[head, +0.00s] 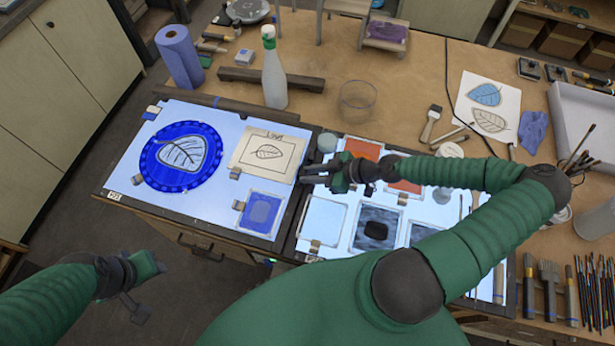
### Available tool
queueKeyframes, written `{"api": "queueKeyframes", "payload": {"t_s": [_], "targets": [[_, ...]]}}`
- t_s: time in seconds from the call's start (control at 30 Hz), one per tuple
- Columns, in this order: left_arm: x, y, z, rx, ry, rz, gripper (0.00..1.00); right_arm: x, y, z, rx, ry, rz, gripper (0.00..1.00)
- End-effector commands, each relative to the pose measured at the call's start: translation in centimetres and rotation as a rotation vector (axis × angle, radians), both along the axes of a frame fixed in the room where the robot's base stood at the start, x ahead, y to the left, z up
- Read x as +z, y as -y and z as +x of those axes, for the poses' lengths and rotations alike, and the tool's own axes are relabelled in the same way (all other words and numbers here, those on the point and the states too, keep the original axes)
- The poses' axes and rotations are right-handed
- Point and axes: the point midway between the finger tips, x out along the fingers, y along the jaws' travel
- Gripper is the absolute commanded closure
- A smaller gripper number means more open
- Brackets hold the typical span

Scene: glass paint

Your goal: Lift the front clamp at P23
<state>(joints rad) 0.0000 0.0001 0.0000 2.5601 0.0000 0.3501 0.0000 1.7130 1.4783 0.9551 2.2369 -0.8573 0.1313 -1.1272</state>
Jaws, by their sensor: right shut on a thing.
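My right gripper (312,176) is low over the left edge of the right light panel (290,243), beside the paper with the leaf drawing. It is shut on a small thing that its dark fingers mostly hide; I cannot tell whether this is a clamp. A small clamp (315,246) sits at the front edge of the front left pane. Other clamps (235,173) (238,205) sit by the drawing and the blue pane on the left panel. A small label (112,196) at that panel's front left corner is too small to read surely. My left gripper (140,288) hangs off the table's front; its opening is unclear.
A blue round glass plate with a leaf (183,155) lies on the left panel. Brushes (592,285) lie at right. My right arm covers part of the right panel.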

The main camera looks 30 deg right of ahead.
Motion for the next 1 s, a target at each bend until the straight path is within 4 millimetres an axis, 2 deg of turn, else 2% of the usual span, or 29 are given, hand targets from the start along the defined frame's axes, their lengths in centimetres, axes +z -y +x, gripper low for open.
{"api": "queueKeyframes", "payload": {"t_s": [0.03, 0.2, 0.77, 0.8, 0.97, 1.0], "targets": [[-1.2, 0.0, 0.0, 0.000, 0.000, 0.000, 0.58, -0.8, 0.4, 0.1, -0.011, 0.021, 0.015, 1.00], [-2.4, 0.0, 0.0, 0.000, 0.000, 0.000, 0.58, -0.8, 0.5, -0.2, -0.006, 0.062, 0.052, 1.00], [-2.9, 0.0, 0.0, 0.000, 0.000, 0.000, 0.58, -0.8, 0.4, -0.5, 0.001, 0.078, 0.074, 1.00], [-2.9, 0.0, 0.0, 0.000, 0.000, 0.000, 0.58, -0.8, 0.4, -0.5, 0.001, 0.078, 0.074, 0.79], [-2.9, 0.0, 0.0, 0.000, 0.000, 0.000, 0.58, -0.7, 0.4, -0.5, 0.001, 0.080, 0.076, 0.58], [-2.9, 0.0, 0.0, 0.000, 0.000, 0.000, 0.58, -0.7, 0.4, -0.5, 0.001, 0.080, 0.076, 0.58]]}}
